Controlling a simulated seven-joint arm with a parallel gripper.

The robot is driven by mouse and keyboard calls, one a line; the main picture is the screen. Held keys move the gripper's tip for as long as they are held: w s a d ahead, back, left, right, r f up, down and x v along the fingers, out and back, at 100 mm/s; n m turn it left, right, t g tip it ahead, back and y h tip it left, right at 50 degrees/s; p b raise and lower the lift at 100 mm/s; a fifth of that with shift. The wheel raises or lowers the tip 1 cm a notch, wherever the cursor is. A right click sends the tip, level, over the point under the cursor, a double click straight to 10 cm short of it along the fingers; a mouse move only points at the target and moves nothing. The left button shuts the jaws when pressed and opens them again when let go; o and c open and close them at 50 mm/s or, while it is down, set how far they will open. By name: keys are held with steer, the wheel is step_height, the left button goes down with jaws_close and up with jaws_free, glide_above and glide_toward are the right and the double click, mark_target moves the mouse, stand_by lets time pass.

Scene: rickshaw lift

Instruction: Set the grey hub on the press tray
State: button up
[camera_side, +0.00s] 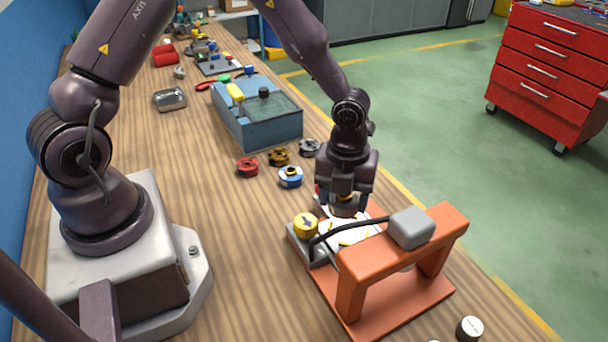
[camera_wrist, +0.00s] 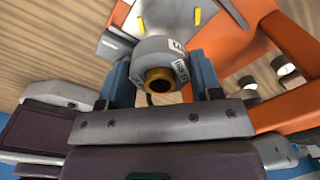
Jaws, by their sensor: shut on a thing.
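My gripper (camera_side: 345,203) is shut on the grey hub (camera_wrist: 155,57), a round grey body with white labels and a brass-coloured centre. The blue fingers clasp it from both sides in the wrist view. In the side view my gripper points down over the white press tray (camera_side: 359,237), beside the orange press, and mostly hides the hub. The tray has yellow marks and also shows in the wrist view (camera_wrist: 168,14), beyond the hub. I cannot tell whether the hub touches the tray.
The orange press frame (camera_side: 353,268) with a grey block (camera_side: 411,227) stands close right of my gripper. Red (camera_side: 247,167), brass (camera_side: 279,156), blue (camera_side: 290,177) and dark grey (camera_side: 309,148) round parts lie behind, near a blue box (camera_side: 262,128).

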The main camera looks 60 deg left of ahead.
mark_target(348, 231)
steer(key=shift+w+d+r, duration=0.15)
steer(key=shift+w+d, duration=0.05)
steer(key=shift+w, duration=0.25)
steer(key=shift+w+d+r, duration=0.1)
steer(key=shift+w+d, duration=0.1)
steer(key=shift+w, duration=0.2)
steer(key=shift+a+f, duration=0.1)
steer(key=shift+f, duration=3.1)
steer(key=shift+s+f, duration=0.1)
steer(key=shift+f, duration=0.3)
steer(key=o, duration=1.4)
steer(key=shift+r, duration=3.5)
